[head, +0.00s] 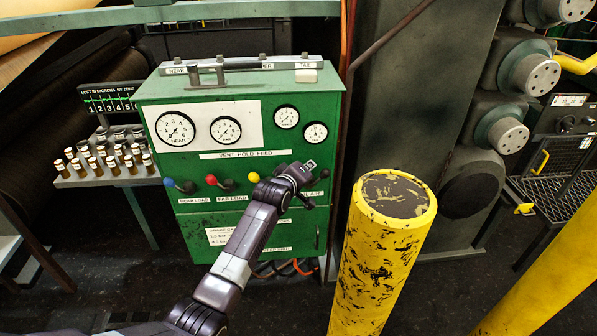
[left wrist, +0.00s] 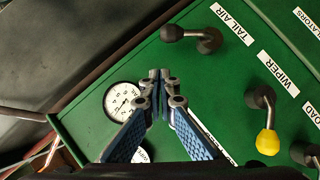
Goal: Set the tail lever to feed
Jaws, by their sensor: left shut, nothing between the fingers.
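The green control cabinet (head: 165,100) stands ahead in the head view. The tail lever, labelled TAIL AIR, has a dark knob (head: 324,174) at the right of the lever row; my gripper partly covers that area. In the left wrist view the tail lever (left wrist: 190,36) shows whole, with its dark knob at its left end, beside the TAIL AIR label (left wrist: 232,22). My left gripper (head: 309,165) is shut and empty in front of the cabinet. Its closed fingertips (left wrist: 160,76) appear below and left of the lever, apart from it in the picture. My right gripper is not in view.
Neighbouring levers have blue (head: 168,182), red (head: 211,180) and yellow (head: 254,177) knobs. A yellow bollard (head: 375,270) stands right of my left arm. A rack of small vials (head: 105,165) is at left. Gauges (left wrist: 124,98) sit on the cabinet face.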

